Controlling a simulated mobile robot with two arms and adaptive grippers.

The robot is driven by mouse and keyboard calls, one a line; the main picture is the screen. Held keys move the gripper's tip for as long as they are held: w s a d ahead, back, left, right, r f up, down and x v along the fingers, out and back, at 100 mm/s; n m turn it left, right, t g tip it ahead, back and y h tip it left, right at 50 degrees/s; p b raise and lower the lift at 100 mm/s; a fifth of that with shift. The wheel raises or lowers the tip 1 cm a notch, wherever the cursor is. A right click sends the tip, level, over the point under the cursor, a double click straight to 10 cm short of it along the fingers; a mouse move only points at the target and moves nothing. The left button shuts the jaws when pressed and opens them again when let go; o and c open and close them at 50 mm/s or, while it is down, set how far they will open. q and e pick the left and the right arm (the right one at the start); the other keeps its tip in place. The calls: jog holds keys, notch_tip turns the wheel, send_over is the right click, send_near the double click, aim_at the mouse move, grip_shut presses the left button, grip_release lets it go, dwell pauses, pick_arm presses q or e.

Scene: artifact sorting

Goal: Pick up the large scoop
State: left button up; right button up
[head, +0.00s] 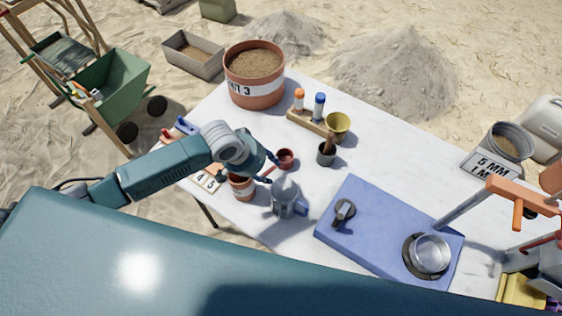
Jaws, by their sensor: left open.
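A small red scoop (285,157) lies on the white table, its cup towards the right and a thin red handle reaching back to the lower left. My left gripper (271,171) is open at this handle, with one finger on the far side and one on the near side. I cannot tell whether the fingers touch it. Nothing is visibly lifted. A yellow cup-shaped piece (338,123) stands by the wooden rack; I cannot tell whether it is a scoop. My right gripper is out of view.
A terracotta pot (242,187) and a clear jug (285,196) stand close to my left gripper. A dark cup (326,154) stands to its right.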

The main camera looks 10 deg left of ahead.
aim_at(271, 170)
pick_arm(q)
jog(key=x, duration=0.2)
jog(key=p+x, duration=0.1)
jog(key=x, duration=0.2)
jog(key=shift+w+r, duration=0.1)
jog(key=shift+w, duration=0.15)
grip_shut()
